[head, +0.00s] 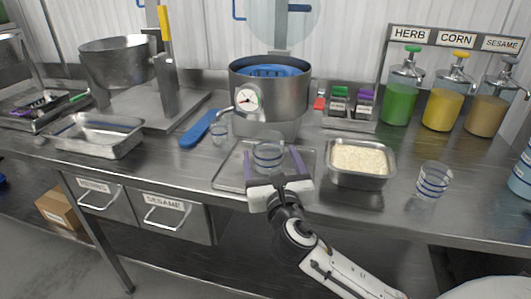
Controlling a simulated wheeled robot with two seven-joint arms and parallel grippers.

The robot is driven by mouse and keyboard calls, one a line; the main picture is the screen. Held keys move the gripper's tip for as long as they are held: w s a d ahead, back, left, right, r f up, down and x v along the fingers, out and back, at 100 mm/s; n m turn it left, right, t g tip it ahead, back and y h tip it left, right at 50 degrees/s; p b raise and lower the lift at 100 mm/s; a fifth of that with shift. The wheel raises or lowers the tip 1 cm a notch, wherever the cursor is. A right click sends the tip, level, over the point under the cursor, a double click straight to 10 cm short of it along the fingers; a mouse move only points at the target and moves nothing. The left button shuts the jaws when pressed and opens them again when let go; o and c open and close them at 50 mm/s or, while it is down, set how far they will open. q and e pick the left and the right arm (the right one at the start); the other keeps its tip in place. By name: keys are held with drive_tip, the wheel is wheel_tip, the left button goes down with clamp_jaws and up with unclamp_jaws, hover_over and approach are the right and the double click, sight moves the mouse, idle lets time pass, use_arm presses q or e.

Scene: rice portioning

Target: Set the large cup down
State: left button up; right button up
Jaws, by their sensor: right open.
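A clear cup with blue rings (268,157) stands upright on the flat metal tray (226,180) in the middle of the counter. My right gripper (272,156) reaches in from the front, with its two purple fingers spread on either side of this cup. The gripper is open, and a gap shows between the fingers and the cup wall. A similar clear cup with blue rings (433,180) stands at the right, and a smaller clear cup (220,131) stands left of the tray. My left gripper is out of view.
A pan of rice (339,178) sits right of the tray. Behind it are a large steel pot (290,95) with a gauge and a rack of labelled dispensers (443,110). A blue paddle (199,130) and an empty steel pan (120,148) lie left.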

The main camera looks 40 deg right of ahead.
sight(266, 139)
drive_tip(key=x, duration=0.6)
drive_tip(key=shift+w+d+f, duration=0.15)
drive_tip(key=shift+d+f, duration=0.1)
drive_tip(key=shift+f, duration=0.05)
drive_tip(key=c, duration=1.2)
